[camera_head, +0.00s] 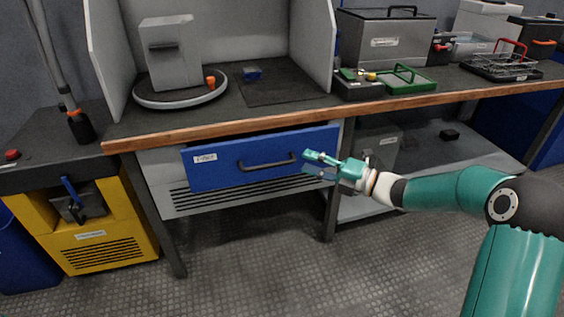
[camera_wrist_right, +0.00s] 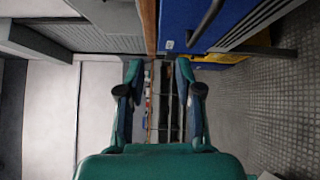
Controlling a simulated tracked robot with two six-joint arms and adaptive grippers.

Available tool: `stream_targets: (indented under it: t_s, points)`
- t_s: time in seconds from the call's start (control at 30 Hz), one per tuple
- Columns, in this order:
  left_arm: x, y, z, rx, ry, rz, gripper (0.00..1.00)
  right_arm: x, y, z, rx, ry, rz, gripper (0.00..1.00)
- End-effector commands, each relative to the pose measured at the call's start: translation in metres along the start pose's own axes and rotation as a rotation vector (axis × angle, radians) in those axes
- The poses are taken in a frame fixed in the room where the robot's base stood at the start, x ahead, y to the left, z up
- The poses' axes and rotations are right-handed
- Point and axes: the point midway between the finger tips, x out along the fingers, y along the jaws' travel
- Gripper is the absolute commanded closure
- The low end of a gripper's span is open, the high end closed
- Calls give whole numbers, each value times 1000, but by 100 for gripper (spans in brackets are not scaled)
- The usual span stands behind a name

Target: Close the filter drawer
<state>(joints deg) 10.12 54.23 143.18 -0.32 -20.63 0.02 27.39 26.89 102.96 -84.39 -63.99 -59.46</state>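The filter drawer (camera_head: 225,173) is the blue drawer under the bench, with a black bar handle (camera_head: 266,165) and a white label at its left. Its front stands out from the grey cabinet, with a dark gap along its top edge. My right gripper (camera_head: 307,162) is in front of the drawer's right end, right of the handle; I cannot tell whether it touches. In the right wrist view its fingers (camera_wrist_right: 159,78) are apart with nothing between them, and the blue drawer (camera_wrist_right: 180,22) with its handle (camera_wrist_right: 207,22) shows at the upper right. My left gripper is not in view.
The bench's wooden edge (camera_head: 220,129) runs above the drawer. A dark bench leg (camera_head: 332,205) stands just right of it, beside a lower shelf (camera_head: 440,165). A yellow unit (camera_head: 95,250) stands at the left. The floor (camera_head: 270,265) in front is clear.

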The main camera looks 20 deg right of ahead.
Motion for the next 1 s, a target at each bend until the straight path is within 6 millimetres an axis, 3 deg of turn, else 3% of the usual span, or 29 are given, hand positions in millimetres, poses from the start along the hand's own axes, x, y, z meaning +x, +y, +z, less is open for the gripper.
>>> stream_targets:
  t_s: [0.17, 0.4, 0.6, 0.87, 1.0]
  points:
    - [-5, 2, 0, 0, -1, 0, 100, -1, -11, 1, -67, -118, 27, 61]
    - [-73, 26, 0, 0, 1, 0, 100, -15, -29, -25, 45, -334, -100, 61]
    - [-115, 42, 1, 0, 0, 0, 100, -24, -32, -54, 192, -378, -196, 61]
    - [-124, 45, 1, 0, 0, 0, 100, -17, -29, -57, 204, -367, -203, 61]
    - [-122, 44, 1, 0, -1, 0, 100, -4, -34, -53, 203, -364, -201, 61]
